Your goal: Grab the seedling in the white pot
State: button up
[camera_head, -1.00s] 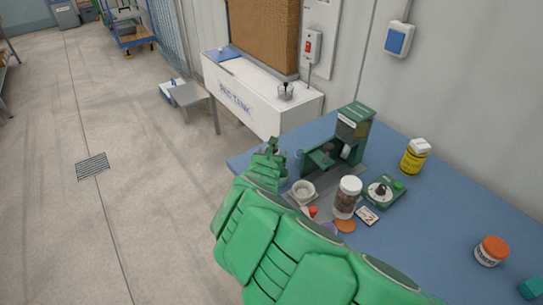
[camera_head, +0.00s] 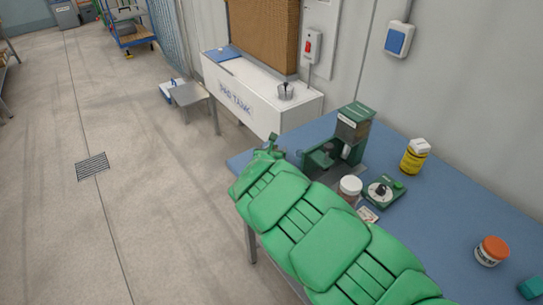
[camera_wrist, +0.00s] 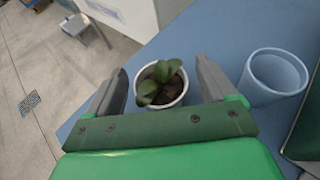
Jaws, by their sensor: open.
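The seedling (camera_wrist: 161,80) has dark green leaves and grows in a small white pot (camera_wrist: 178,102) on the blue table. In the wrist view my gripper (camera_wrist: 166,72) is open, with one grey finger on each side of the pot. The lower part of the pot is hidden behind the gripper's green body, and I cannot tell whether the fingers touch it. In the head view my gripper (camera_head: 272,148) is small at the table's far left corner, and the seedling cannot be made out there.
A pale blue cup (camera_wrist: 273,78) stands close to the right finger. On the blue table (camera_head: 455,215) are a green machine (camera_head: 352,130), a jar with a white lid (camera_head: 349,189), a green dial device (camera_head: 383,191) and a yellow bottle (camera_head: 414,157). A white tank (camera_head: 265,100) stands beyond the table.

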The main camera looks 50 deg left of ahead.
jog(key=c, duration=1.1)
